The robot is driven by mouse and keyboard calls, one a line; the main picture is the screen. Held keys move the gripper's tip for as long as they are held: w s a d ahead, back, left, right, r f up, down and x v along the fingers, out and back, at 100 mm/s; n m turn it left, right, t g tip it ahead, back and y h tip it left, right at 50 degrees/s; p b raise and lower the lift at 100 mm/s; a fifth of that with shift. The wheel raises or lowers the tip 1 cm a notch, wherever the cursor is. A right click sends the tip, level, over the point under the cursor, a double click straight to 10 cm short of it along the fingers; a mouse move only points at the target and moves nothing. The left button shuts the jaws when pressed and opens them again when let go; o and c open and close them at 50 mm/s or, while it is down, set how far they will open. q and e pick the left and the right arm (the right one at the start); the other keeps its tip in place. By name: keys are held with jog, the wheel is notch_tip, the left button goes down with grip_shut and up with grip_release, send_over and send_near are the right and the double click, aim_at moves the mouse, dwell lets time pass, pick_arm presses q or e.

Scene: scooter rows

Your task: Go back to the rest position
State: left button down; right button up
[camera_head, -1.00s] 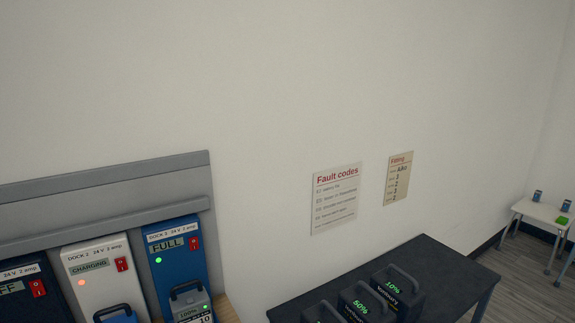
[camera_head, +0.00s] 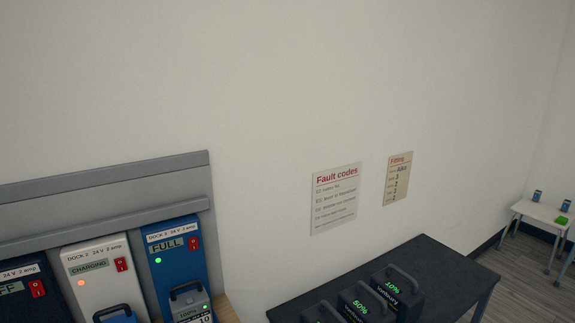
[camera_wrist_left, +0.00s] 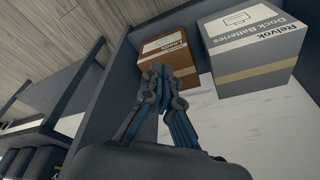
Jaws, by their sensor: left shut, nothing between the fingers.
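My left gripper (camera_wrist_left: 158,72) shows in the left wrist view, with its fingertips together and nothing between them. It points toward a brown box (camera_wrist_left: 168,50) and a grey-and-white box labelled Dock Batteries (camera_wrist_left: 248,52), which sit on a white surface with a dark edge. I cannot tell whether the fingertips touch the brown box or only overlap it in the picture. Neither gripper shows in the head view, and my right gripper is in no view.
In the head view, charging docks stand at lower left: a white one reading CHARGING (camera_head: 92,265) and a blue one reading FULL (camera_head: 172,262). A dark table (camera_head: 455,268) holds several black batteries. A small white table (camera_head: 540,212) stands at far right.

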pick_arm(q)
jog(key=s+a+f+g, duration=0.1)
jog(key=s+a+f, duration=0.2)
jog(key=s+f, duration=1.5)
notch_tip(320, 180, down, 3)
jog(key=shift+s+a+r+g, duration=0.1)
jog(key=shift+s+a+g, duration=0.05)
jog(key=shift+s+g, duration=0.15)
